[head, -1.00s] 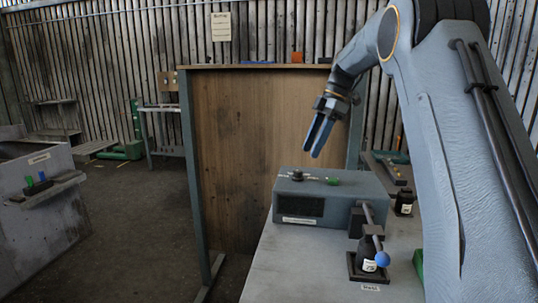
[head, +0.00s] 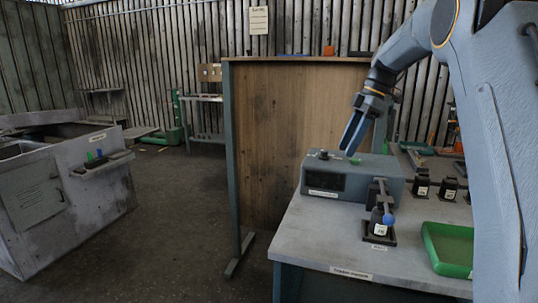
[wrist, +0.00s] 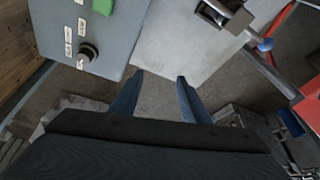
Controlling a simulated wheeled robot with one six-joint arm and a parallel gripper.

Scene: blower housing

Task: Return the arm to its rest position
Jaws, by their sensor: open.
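My gripper (head: 354,136) hangs from the bent arm above the grey machine box, in front of the wooden panel in the head view. In the wrist view my gripper (wrist: 158,78) shows two blue fingers spread apart with nothing between them. Below the fingers lie the bench top (wrist: 180,50) and the dark floor. The fingers touch nothing that I can see.
The grey box (head: 350,184) has a knob and a green button on top. A wooden panel (head: 275,140) stands behind. Floor at left is open.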

